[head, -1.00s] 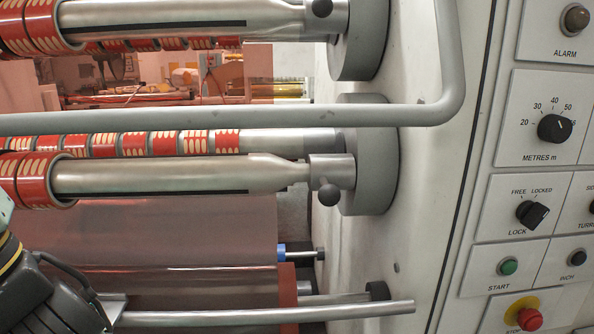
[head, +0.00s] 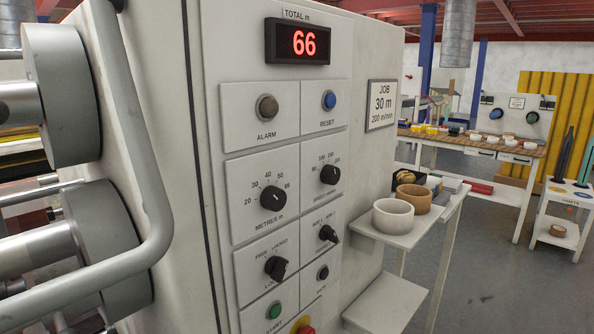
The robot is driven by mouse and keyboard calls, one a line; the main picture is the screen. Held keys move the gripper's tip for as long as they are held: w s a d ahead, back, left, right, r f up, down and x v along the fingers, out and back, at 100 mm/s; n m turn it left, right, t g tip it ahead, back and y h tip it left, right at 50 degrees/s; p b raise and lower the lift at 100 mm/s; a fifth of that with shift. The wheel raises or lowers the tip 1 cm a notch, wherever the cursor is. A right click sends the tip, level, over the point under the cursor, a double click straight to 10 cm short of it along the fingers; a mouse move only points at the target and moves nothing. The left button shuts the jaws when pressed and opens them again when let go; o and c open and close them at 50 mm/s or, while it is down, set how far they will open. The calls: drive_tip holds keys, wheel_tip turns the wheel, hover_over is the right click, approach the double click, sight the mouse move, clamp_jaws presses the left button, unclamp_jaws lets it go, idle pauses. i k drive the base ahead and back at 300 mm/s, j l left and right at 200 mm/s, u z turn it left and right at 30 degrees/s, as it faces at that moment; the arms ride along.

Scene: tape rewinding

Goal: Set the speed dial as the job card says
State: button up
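The job card (head: 382,104) hangs on the right of the machine's front in the head view and reads "JOB 30 m 200 m/min". The speed dial (head: 330,174) is a black round knob in the panel's right column, below the blue RESET button (head: 329,100). Its scale numbers are too small to read surely, and I cannot tell its exact setting. The METRES dial (head: 272,198) is to its left, its mark towards the upper right, near the high end of its scale. My gripper is not in view.
Below are the LOCK knob (head: 276,267), a turret knob (head: 327,234) and the green START button (head: 274,311). A grey bar (head: 140,180) runs left of the panel. Shelves with tape rolls (head: 393,215) stand at the right.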

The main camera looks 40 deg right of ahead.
sight(330, 174)
drive_tip(key=k+l+z, duration=0.15)
drive_tip(key=z, duration=0.3)
drive_tip(key=k+l+z, duration=0.1)
drive_tip(key=z, duration=0.35)
drive_tip(key=l+z, duration=0.25)
drive_tip(key=z, duration=0.2)
drive_tip(key=i, duration=0.35)
